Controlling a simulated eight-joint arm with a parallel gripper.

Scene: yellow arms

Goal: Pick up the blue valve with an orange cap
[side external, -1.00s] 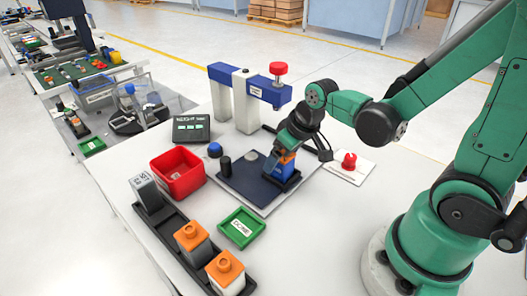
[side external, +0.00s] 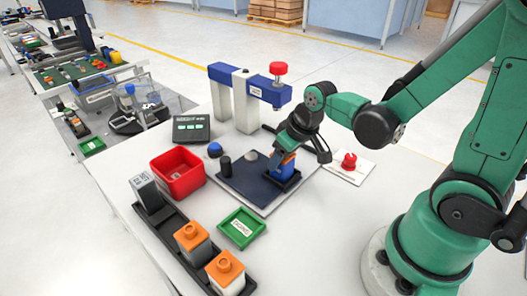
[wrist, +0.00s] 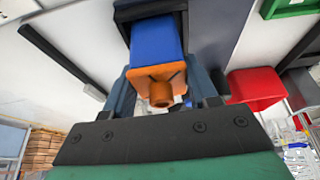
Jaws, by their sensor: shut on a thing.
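The blue valve (side external: 285,171) with its orange cap stands in a dark holder (side external: 294,182) on the dark blue plate. My gripper (side external: 288,154) comes down from above and is shut on the valve near its cap. In the wrist view the valve's blue body (wrist: 156,42) and orange cap (wrist: 158,82) sit between my two fingers (wrist: 160,88). The far end of the blue body is still within the dark holder's frame. In the side view my gripper hides much of the cap.
A black tray (side external: 182,240) at the front holds two orange-capped grey blocks and a grey block. A green DONE tray (side external: 242,229), a red bin (side external: 178,173) and a blue-and-white press frame (side external: 245,88) stand around the plate. A red button (side external: 348,161) is at the right.

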